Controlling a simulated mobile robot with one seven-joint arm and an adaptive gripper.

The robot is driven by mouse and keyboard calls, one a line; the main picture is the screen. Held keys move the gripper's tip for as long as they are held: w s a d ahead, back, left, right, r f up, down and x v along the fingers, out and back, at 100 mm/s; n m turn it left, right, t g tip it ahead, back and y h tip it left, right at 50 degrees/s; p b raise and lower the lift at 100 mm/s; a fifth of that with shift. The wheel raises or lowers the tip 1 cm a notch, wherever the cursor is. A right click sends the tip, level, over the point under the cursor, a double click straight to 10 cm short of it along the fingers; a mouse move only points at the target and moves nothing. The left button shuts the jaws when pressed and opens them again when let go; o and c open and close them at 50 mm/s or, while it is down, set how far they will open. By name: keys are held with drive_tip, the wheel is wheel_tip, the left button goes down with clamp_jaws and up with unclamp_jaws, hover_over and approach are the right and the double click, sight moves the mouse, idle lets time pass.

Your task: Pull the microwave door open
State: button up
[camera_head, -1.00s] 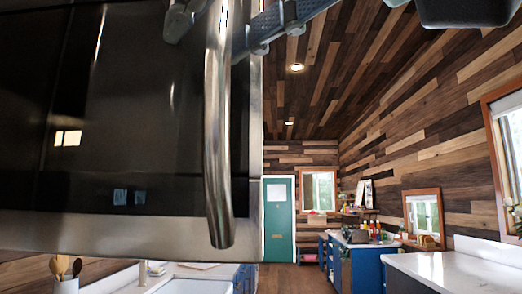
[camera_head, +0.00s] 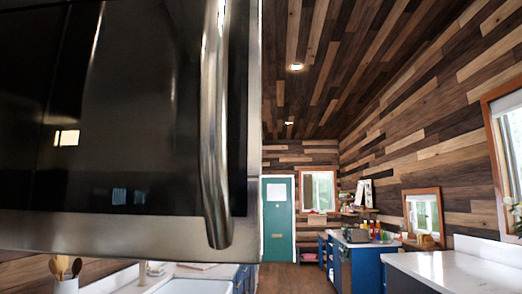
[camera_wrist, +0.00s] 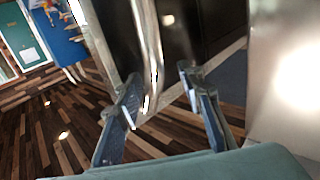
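The microwave (camera_head: 110,228) fills the left of the head view, with a dark glossy door (camera_head: 140,110) that looks closed. Its curved silver vertical handle (camera_head: 214,130) stands along the door's right side. In the wrist view, which looks turned over, the handle (camera_wrist: 152,50) passes close by my gripper (camera_wrist: 160,76). The two blue-grey fingers are spread apart, and one end of the handle shows in the gap, nearer the left finger. I cannot tell whether the handle lies fully between the fingers or touches one. My gripper is out of the head view.
A white counter with a sink (camera_head: 185,286) lies below the microwave. A pale worktop (camera_head: 455,272) is at the right, with blue cabinets (camera_head: 365,262) and a teal door (camera_head: 277,220) far back. Space right of the microwave looks free.

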drive_tip(key=shift+s+r, duration=0.15)
drive_tip(key=shift+r, duration=0.1)
drive_tip(key=s+d+p, duration=0.2)
drive_tip(key=s, duration=1)
drive_tip(key=shift+f, duration=0.25)
idle(0.6)
drive_tip(key=shift+d, duration=0.15)
idle(0.4)
